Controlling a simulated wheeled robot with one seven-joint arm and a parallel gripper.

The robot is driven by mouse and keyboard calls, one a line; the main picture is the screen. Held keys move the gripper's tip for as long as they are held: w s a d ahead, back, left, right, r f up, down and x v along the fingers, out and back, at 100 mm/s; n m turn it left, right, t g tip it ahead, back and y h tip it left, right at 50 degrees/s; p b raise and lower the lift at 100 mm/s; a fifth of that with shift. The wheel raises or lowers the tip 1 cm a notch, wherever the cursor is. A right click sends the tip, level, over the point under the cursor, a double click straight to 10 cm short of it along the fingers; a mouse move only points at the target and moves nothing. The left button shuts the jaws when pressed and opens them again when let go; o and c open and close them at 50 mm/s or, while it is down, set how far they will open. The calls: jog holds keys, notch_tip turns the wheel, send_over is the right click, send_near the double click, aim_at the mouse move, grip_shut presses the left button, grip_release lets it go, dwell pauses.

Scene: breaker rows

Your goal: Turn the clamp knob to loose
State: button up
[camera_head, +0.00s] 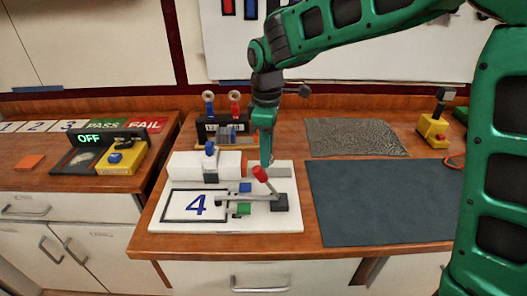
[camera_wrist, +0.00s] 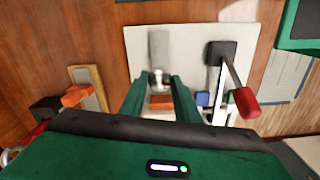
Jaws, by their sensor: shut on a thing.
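The white board (camera_head: 160,224) on the bench carries a fixture with a card marked 4 and a lever with a red handle (camera_head: 260,173). My gripper (camera_head: 266,160) points down at the board's back right, just behind the red handle. In the wrist view, my fingers (camera_wrist: 160,80) close around a small silver round piece, apparently the clamp knob (camera_wrist: 158,78), at the end of a grey bar (camera_wrist: 158,48). An orange patch shows between the fingers. In the head view my gripper hides the knob, and no loose or tight marking is readable.
The lever's red handle also shows in the wrist view (camera_wrist: 243,102), close beside my fingers. A dark rack (camera_head: 222,130) is behind. A dark mat (camera_head: 380,202) lies clear at right.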

jog(key=shift+w+d+r+n, duration=0.15)
jog(key=shift+w+n, duration=0.1)
jog(key=shift+n, duration=0.25)
dwell(0.3)
jog(key=o, duration=0.9)
jog(key=shift+o, duration=0.7)
jog(key=shift+s, duration=0.1)
notch_tip(320, 180, up, 11)
jog(key=shift+f, duration=0.2)
